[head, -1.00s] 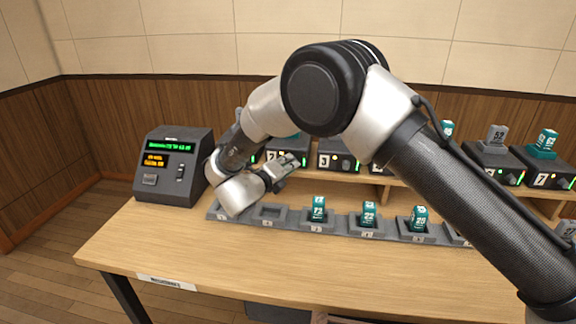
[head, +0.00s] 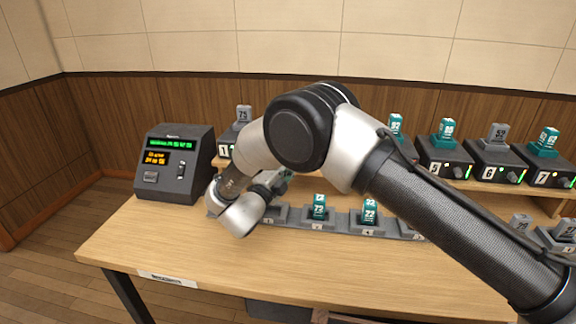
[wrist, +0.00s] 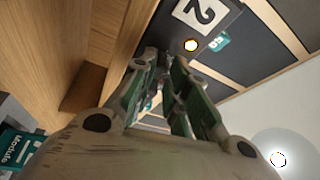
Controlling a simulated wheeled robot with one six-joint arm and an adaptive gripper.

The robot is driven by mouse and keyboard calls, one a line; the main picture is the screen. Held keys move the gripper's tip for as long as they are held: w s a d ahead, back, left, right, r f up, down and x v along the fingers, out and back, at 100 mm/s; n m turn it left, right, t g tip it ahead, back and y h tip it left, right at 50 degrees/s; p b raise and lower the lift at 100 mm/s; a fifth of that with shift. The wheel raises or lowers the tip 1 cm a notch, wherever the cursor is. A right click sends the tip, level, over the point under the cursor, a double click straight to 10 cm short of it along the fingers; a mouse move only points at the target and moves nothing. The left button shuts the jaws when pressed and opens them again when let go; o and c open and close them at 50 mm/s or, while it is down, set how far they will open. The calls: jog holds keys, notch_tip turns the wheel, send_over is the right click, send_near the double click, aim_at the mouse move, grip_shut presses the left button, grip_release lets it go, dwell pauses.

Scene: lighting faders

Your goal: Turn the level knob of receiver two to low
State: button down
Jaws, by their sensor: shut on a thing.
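My gripper (wrist: 163,68) is at the front of this box, shut on the level knob, which the fingers largely hide. The knob's setting cannot be read. In the head view my gripper (head: 283,183) is just above the front slots, and my arm hides receiver two.
Receiver one (head: 224,150) stands left of my arm, and receivers six (head: 437,153) and seven (head: 541,181) stand on the right of the shelf. A console with lit displays (head: 174,165) is at the left. Teal packs (head: 319,207) sit in the front slot row. The table front is clear.

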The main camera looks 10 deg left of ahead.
jog(key=shift+d+f+n, duration=0.1)
jog(key=shift+n, duration=0.4)
jog(key=c, duration=1.3)
grip_release()
jog(key=shift+c, duration=0.2)
jog(key=shift+s, duration=0.1)
jog(key=v, duration=0.7)
jog(key=shift+s, duration=0.35)
jog(key=shift+f, duration=0.15)
